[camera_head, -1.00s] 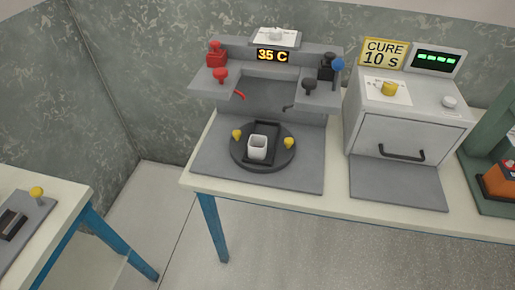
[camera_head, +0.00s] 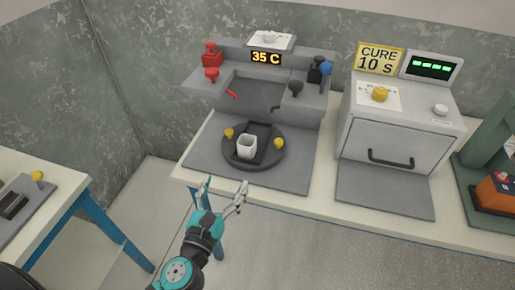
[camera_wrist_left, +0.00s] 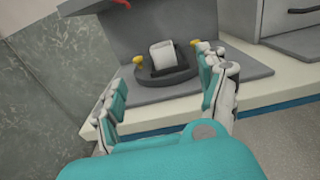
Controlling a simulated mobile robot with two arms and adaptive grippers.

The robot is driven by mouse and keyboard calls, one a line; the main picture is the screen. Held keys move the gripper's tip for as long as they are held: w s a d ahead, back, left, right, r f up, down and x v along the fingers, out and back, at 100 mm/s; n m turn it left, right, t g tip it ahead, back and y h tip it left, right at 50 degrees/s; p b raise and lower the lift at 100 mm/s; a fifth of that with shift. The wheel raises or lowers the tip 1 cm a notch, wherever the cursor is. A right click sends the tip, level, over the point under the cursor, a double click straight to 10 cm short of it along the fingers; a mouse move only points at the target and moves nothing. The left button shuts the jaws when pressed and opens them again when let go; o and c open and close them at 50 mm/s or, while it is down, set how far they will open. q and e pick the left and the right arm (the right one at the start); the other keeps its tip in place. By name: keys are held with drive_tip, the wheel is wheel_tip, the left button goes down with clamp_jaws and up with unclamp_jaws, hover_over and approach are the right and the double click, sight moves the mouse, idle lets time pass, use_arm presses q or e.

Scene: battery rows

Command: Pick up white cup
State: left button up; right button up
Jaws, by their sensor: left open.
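The white cup (camera_head: 246,147) is a small, square-sided cup. It stands upright on a dark holder on the round grey turntable (camera_head: 271,163), between two yellow knobs. In the left wrist view the cup (camera_wrist_left: 162,56) shows beyond the fingers, a little above the middle. My left gripper (camera_head: 222,186) is open and empty, in front of the table's front edge and short of the cup. Its two fingers (camera_wrist_left: 168,85) frame the turntable in the wrist view. My right gripper is not in view.
Behind the turntable stands a grey station (camera_head: 215,93) with a 35 C display and red, black and blue knobs. A grey cure oven (camera_head: 385,145) with a handle is to the right. Another table (camera_head: 75,182) is at the left. Floor shows between the tables.

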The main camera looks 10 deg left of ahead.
sight(244, 147)
use_arm(q)
drive_tip(key=w+p, duration=0.1)
drive_tip(key=w, duration=0.4)
drive_tip(key=w+p, duration=0.1)
drive_tip(key=w, duration=0.5)
drive_tip(key=shift+d+r, duration=0.1)
drive_tip(key=shift+r, duration=0.1)
drive_tip(key=shift+w+f, duration=0.2)
drive_tip(key=shift+w, duration=0.7)
drive_tip(key=w, duration=0.4)
drive_tip(key=shift+w+d+f, duration=0.25)
drive_tip(key=shift+w+f, duration=0.1)
drive_tip(key=shift+f, duration=0.05)
drive_tip(key=shift+s, duration=0.1)
drive_tip(key=shift+c, duration=0.9)
drive_tip(key=c, duration=0.9)
drive_tip(key=shift+o, duration=0.2)
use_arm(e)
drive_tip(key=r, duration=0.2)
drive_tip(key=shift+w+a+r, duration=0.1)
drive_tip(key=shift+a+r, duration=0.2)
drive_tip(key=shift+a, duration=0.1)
use_arm(q)
drive_tip(key=shift+r, duration=0.1)
